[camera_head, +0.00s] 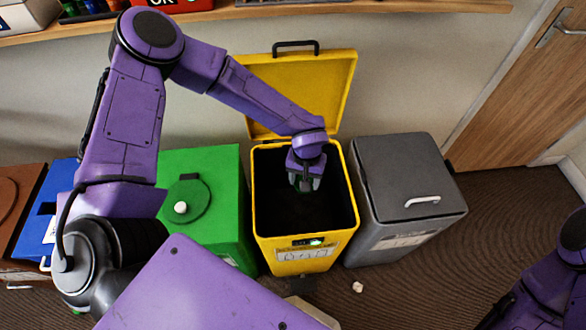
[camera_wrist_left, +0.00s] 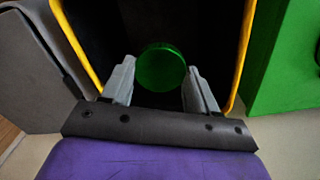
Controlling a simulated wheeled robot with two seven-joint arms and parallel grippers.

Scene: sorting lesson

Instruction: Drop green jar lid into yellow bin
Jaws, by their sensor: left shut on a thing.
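The green jar lid (camera_wrist_left: 161,70) is round and shiny, between the two grey fingers of my left gripper (camera_head: 304,187). My left gripper is shut on it. In the head view the lid is mostly hidden by the gripper. The yellow bin (camera_head: 258,205) stands open, its lid tipped back against the wall. My left gripper points down in the bin's mouth, toward the back. In the left wrist view, the bin's yellow rim (camera_wrist_left: 78,42) runs on both sides of the jar lid, with the dark inside behind it. My right gripper is out of view.
A closed green bin (camera_head: 225,215) stands left of the yellow bin and a closed grey bin (camera_head: 405,170) stands right. Blue (camera_head: 55,185) and brown bins are farther left. A wooden shelf (camera_head: 260,12) runs above. A small pale scrap (camera_head: 357,287) lies on the floor.

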